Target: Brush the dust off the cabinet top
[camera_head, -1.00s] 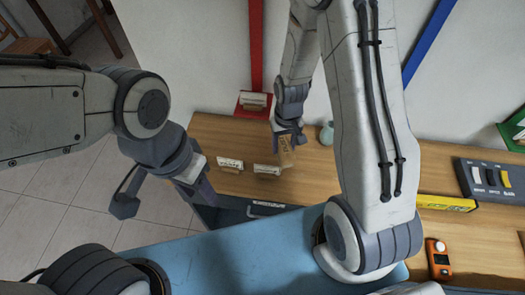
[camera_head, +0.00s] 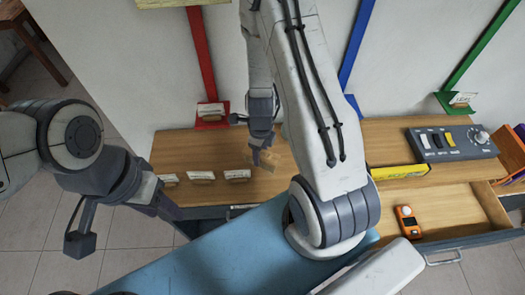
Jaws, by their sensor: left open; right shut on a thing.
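The wooden cabinet top (camera_head: 385,150) runs across the middle of the view, partly hidden by my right arm. My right gripper (camera_head: 262,145) points down over its left part, shut on a small tan brush (camera_head: 268,158). The brush is close to the top; I cannot tell whether it touches. A faint paler patch, perhaps dust (camera_head: 284,162), shows just right of the brush. My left gripper (camera_head: 165,208) is open and empty, low at the cabinet's front left corner. Its fingertips are hard to make out.
Several small cards in wooden holders (camera_head: 237,175) stand along the front left of the top. A grey switch box (camera_head: 450,143) and a yellow level (camera_head: 400,172) lie to the right. An open drawer (camera_head: 455,210) holds an orange device (camera_head: 408,220). Red, blue and green strips rise behind.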

